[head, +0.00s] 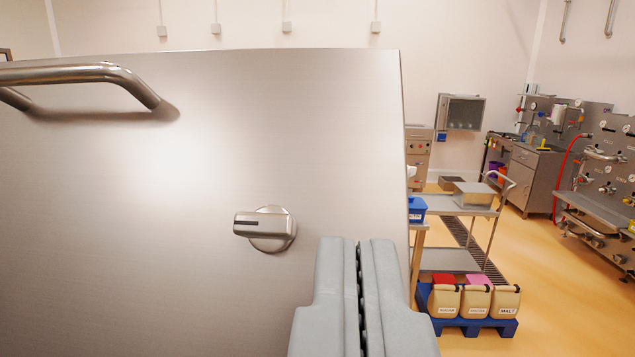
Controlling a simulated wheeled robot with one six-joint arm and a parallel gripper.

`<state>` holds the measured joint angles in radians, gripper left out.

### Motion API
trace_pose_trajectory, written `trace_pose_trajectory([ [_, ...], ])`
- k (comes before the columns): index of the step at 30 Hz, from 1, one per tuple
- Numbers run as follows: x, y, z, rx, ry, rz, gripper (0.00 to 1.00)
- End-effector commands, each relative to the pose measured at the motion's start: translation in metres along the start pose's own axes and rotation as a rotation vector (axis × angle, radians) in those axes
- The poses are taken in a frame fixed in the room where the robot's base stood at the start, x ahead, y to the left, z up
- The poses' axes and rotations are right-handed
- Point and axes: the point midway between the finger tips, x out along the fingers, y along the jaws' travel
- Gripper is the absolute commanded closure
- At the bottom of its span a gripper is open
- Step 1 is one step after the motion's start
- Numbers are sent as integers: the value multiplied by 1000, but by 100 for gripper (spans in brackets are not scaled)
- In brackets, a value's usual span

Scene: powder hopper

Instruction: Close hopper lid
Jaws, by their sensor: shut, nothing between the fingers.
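A large brushed steel panel, which looks like the hopper lid (130,220), stands upright and fills the left and middle of the head view. A tubular steel handle (75,73) is fixed near its upper left. A small latch knob (265,228) sits low on its right part, with its lever lying level to the left. My gripper (359,245) is shut and empty. It is in front of the panel's lower right part, to the right of and below the knob; I cannot tell if it touches the panel. The hopper's body and opening are not visible.
Labelled bags (475,300) stand on a blue pallet (480,327) on the floor. A sink bench and a gauge panel (608,165) line the right side. Orange floor between is clear.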

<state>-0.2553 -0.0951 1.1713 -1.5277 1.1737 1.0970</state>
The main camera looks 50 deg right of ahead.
Motion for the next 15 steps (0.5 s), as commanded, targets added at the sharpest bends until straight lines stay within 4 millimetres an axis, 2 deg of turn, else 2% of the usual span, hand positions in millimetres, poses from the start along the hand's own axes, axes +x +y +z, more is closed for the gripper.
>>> trace_pose_trajectory([
  [5, 19, 1, 0, -2, 0, 3, 100],
  [15, 70, 0, 1, -2, 0, 2, 100],
])
